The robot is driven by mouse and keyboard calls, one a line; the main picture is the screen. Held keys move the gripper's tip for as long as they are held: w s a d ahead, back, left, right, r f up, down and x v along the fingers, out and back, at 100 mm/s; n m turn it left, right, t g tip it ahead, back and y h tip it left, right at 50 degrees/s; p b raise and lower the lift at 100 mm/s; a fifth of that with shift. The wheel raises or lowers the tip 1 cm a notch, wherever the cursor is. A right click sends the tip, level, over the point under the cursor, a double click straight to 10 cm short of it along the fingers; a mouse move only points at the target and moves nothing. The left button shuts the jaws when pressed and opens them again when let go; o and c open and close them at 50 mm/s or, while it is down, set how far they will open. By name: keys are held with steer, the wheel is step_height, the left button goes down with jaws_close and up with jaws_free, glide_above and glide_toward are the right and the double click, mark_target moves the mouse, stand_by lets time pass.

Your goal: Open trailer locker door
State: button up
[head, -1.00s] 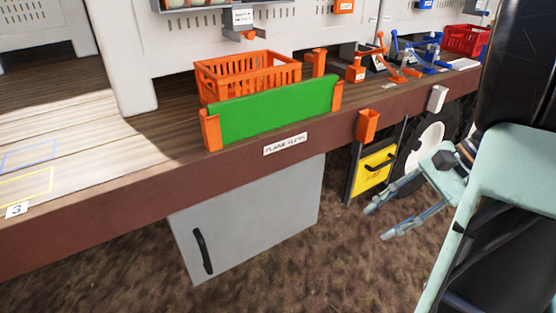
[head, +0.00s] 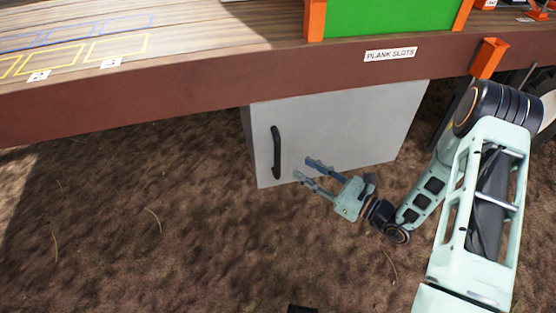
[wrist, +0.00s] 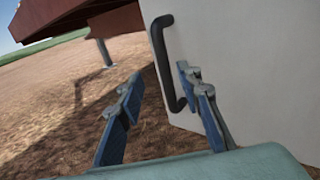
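The trailer locker door (head: 345,125) is a flat grey panel under the trailer bed, and it looks shut. Its black vertical handle (head: 276,152) is near the door's left edge. My gripper (head: 303,169) is open and empty, just right of the handle in the head view, with its fingers pointing left towards it. In the wrist view, the handle (wrist: 162,62) stands between and beyond the two spread fingers (wrist: 158,78), closer to the right finger. I cannot tell whether that finger touches the handle or the door (wrist: 240,60).
The brown trailer edge (head: 200,82) overhangs the locker. A green plank (head: 385,15) stands in orange holders on the bed, above a "PLANK SLOTS" label (head: 390,54). An orange bracket (head: 488,58) sticks out on the right. Bare ground (head: 130,210) left of the locker is clear.

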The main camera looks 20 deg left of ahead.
mark_target(280, 155)
steer(key=shift+m+t, duration=0.3)
steer(key=shift+m, duration=0.2)
steer(key=x, duration=0.3)
steer(key=b+x, duration=0.1)
steer(key=x, duration=0.3)
steer(key=f+x, duration=0.1)
steer(key=x, duration=0.3)
steer(key=shift+a, duration=0.25)
jaws_close()
